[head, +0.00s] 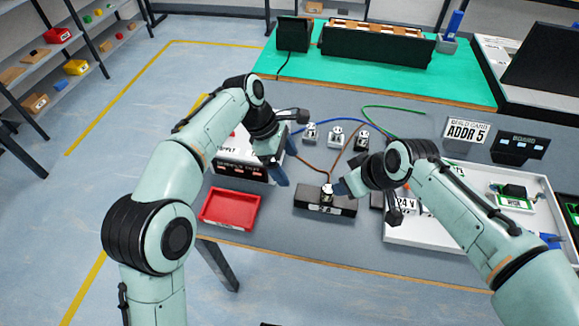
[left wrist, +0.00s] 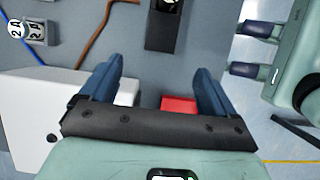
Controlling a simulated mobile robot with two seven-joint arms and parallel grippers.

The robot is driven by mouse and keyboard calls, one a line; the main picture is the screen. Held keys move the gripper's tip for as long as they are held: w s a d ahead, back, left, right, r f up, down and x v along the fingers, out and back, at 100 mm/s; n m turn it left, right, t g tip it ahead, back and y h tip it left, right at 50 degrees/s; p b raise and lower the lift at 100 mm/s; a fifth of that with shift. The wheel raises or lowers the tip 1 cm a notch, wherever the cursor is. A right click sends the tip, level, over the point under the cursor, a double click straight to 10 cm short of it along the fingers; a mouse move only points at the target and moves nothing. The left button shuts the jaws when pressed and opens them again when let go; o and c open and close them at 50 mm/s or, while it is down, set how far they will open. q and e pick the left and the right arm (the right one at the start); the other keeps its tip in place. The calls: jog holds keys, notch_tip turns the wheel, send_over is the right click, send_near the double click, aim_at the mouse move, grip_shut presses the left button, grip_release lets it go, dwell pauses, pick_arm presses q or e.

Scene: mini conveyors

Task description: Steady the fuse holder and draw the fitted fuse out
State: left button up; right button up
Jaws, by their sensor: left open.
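The fuse holder (head: 312,201) is a dark block on the grey table, with a pale label on its front. The fitted fuse (head: 327,193) stands upright in it, with a light body. Part of the holder (left wrist: 160,38) and the fuse (left wrist: 170,4) show at the top of the left wrist view. My left gripper (head: 285,162) is open and empty, up and left of the holder. My right gripper (head: 341,188) is just right of the fuse in the head view. Its two fingers (left wrist: 245,48) stand apart with nothing between them in the left wrist view.
A red tray (head: 229,209) lies left of the holder, before a white power supply (head: 236,165). Several small fuse-like blocks (head: 336,135) stand behind with blue, brown and green wires. A white tray (head: 430,239) with parts lies right, partly behind my right arm.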

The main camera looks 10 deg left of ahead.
aim_at(302, 192)
pick_arm(q)
jog(key=x, duration=1.3)
jog(key=shift+f, duration=0.2)
jog(key=c, duration=1.2)
jog(key=shift+c, duration=0.2)
jog(key=shift+s+f, duration=0.1)
